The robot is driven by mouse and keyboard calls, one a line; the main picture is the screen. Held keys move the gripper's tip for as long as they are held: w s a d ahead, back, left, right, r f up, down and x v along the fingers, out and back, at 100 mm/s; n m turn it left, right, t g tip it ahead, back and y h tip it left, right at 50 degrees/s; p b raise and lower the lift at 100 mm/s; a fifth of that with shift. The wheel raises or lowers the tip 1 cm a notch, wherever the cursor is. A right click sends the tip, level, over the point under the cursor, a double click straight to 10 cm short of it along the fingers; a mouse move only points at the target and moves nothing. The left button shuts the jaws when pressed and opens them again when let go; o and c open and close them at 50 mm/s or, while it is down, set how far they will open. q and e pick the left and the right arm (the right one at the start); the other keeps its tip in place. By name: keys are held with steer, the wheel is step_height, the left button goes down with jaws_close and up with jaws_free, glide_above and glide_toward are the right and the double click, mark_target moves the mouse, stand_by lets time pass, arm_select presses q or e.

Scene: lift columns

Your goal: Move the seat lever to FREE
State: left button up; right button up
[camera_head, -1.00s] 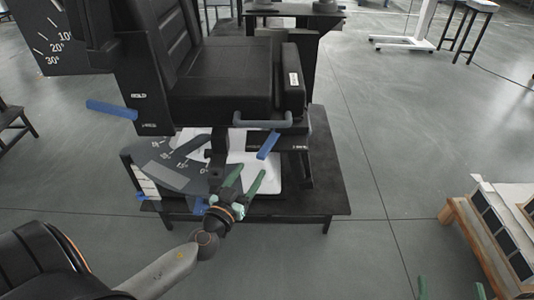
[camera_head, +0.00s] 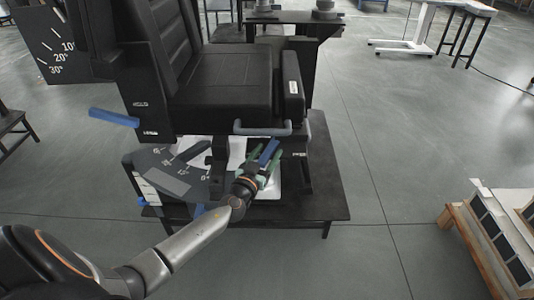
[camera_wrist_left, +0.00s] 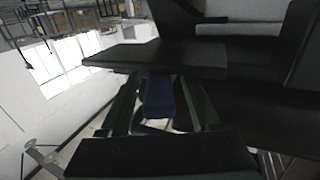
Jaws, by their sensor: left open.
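A black seat (camera_head: 222,85) stands on a dark platform. A blue lever (camera_head: 268,151) hangs below the front right of the seat, beside a small white label (camera_head: 299,154) too small to read. My left gripper (camera_head: 262,158) is at this lever with its green fingers open. In the left wrist view the blue lever (camera_wrist_left: 159,97) lies between the two open fingers; I cannot tell whether they touch it. A second blue lever (camera_head: 113,118) sticks out left from the seat's side panel, between two small labels. My right gripper is out of view.
A grey bar handle (camera_head: 262,129) runs under the seat front, just above my left gripper. A dark angle-scale plate (camera_head: 170,172) is to the gripper's left. The black platform (camera_head: 325,200) lies below. Floor to the right is clear up to a wooden stand (camera_head: 480,240).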

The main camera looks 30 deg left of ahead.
arm_select(q)
jaws_close()
stand_by(0.5)
stand_by(1.0)
